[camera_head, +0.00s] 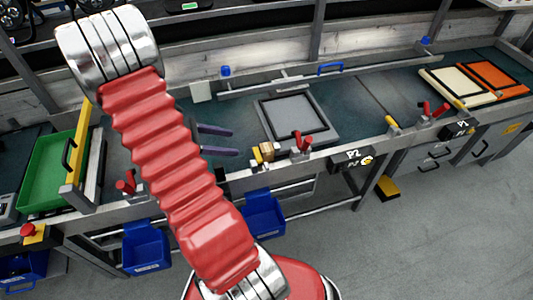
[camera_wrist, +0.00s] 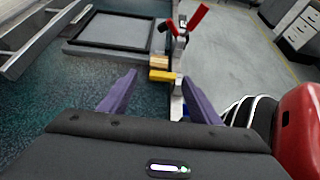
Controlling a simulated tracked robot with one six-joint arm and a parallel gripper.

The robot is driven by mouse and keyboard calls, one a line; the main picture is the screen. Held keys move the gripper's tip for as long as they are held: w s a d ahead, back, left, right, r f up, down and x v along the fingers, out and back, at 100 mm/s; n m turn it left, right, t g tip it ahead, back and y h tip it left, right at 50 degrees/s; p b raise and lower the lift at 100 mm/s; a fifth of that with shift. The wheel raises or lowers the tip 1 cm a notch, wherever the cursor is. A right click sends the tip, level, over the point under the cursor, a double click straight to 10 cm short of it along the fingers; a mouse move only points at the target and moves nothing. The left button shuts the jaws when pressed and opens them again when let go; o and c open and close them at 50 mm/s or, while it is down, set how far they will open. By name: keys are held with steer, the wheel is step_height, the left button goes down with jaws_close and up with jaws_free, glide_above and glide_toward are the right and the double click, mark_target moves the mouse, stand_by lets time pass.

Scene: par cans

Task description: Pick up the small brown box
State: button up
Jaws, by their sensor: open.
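The small brown box (camera_head: 267,150) sits on the bench near its front edge, beside a yellow part (camera_head: 255,159). In the wrist view the box (camera_wrist: 159,62) shows just beyond the yellow part (camera_wrist: 162,75), which partly covers it. My gripper (camera_head: 236,142) is open and empty, with its two purple fingers pointing toward the box. In the wrist view the box lies ahead of the gap between the fingertips (camera_wrist: 160,82), apart from both.
A red-handled clamp (camera_head: 302,142) stands right of the box at the bench edge. A grey framed plate (camera_head: 297,115) lies behind it. A green tray (camera_head: 45,180) is at the left. Blue bins (camera_head: 262,214) hang below the front edge. Dark bench surface is clear left of the plate.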

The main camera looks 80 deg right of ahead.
glide_toward(266, 147)
steer(key=x, duration=0.2)
steer(key=shift+s+d+f, duration=0.15)
steer(key=shift+s, duration=0.2)
steer(key=shift+s+d+f, duration=0.1)
steer(key=shift+s+f, duration=0.05)
steer(key=shift+x, duration=2.6)
steer(key=shift+f, duration=0.1)
steer(key=c, duration=1.2)
steer(key=shift+o, duration=0.2)
